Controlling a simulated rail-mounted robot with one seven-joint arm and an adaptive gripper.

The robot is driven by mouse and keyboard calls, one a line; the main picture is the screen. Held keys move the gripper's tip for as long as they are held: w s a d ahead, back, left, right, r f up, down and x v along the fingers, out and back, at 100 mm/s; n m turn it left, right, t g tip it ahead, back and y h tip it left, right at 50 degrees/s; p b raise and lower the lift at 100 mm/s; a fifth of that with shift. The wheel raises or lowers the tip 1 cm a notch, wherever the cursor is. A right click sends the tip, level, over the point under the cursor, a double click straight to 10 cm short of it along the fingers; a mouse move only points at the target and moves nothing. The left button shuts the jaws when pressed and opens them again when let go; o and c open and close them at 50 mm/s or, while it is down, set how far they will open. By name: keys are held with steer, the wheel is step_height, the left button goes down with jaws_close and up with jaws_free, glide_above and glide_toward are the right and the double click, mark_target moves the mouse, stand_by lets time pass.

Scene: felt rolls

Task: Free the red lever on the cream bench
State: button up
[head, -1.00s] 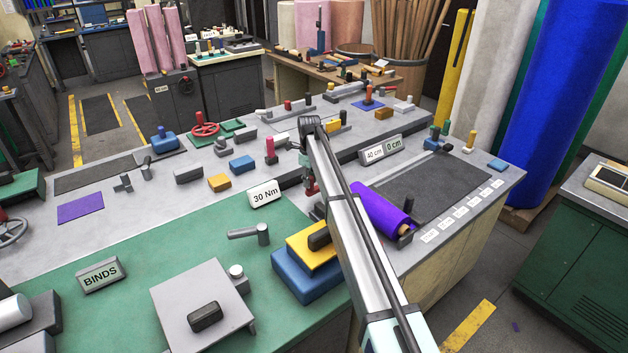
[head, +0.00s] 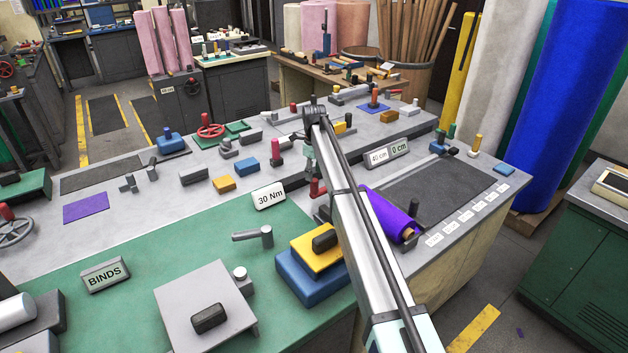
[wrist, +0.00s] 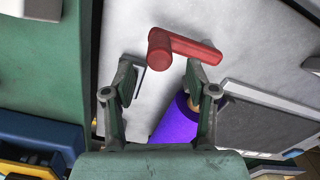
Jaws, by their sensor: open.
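The red lever shows in the wrist view (wrist: 190,47), with a round hub at its left end and a bar pointing right. It lies just beyond my fingertips, over the pale bench top. My gripper (wrist: 162,80) is open and empty, one finger on each side below the lever in the picture. In the head view the red lever (head: 317,187) stands on the cream bench (head: 440,275), partly hidden by my arm. My gripper is mostly hidden behind my arm there. I cannot tell whether a finger touches the lever.
A purple felt roll (head: 388,212) lies right of my arm beside a dark mat (head: 440,190). A "30 Nm" sign (head: 269,196), a grey lever (head: 255,236) and a yellow-and-blue block (head: 310,280) stand to the left. The green bench top (head: 180,240) has free room.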

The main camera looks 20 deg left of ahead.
step_height(320, 180, up, 8)
steer(key=shift+f, duration=0.25)
